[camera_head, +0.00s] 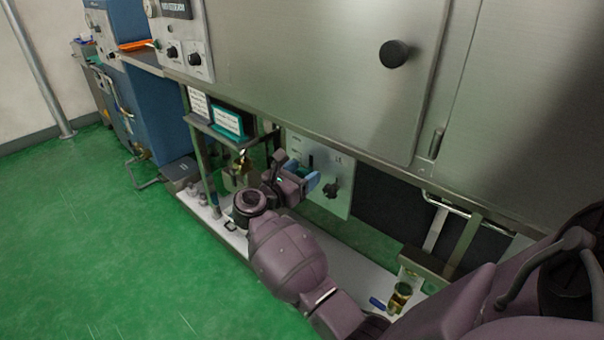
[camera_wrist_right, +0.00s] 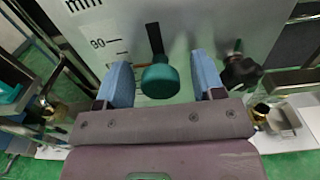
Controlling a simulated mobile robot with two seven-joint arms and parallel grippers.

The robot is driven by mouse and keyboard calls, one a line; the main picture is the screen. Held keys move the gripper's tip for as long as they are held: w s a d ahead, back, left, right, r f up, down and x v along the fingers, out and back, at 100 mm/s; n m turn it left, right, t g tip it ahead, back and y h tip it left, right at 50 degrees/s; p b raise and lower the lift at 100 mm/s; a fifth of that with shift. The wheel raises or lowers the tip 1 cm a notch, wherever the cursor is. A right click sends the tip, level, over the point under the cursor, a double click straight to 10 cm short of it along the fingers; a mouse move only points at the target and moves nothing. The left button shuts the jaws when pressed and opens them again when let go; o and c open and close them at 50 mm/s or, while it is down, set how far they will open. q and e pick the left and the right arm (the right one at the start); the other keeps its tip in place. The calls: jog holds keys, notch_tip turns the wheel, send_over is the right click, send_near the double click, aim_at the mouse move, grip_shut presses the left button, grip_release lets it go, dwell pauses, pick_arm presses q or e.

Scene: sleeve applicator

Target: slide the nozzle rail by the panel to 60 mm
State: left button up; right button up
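The scale panel (camera_head: 318,150) is a pale plate below the steel cabinet. A teal round knob (camera_wrist_right: 160,82) stands at the slot's lower end. My right gripper (camera_head: 300,183) is at the panel; in the right wrist view its blue fingers (camera_wrist_right: 160,68) are open, one on each side of the teal knob, with gaps visible. The rail itself and most lower scale marks are hidden or unclear. My left gripper is not in view.
A black star knob (camera_wrist_right: 240,71) sits just right of the right finger; it shows on the panel in the head view (camera_head: 331,189). A teal-framed sign (camera_head: 228,121) and brass part (camera_head: 238,172) are left of the gripper. Another brass cylinder (camera_head: 400,296) stands at lower right.

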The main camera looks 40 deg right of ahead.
jog(key=shift+a, duration=0.1)
pick_arm(q)
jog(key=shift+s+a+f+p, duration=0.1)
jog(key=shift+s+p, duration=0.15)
jog(key=shift+p, duration=0.05)
pick_arm(e)
jog(key=a, duration=1)
jog(key=shift+s+a, duration=0.3)
jog(key=shift+s, duration=0.1)
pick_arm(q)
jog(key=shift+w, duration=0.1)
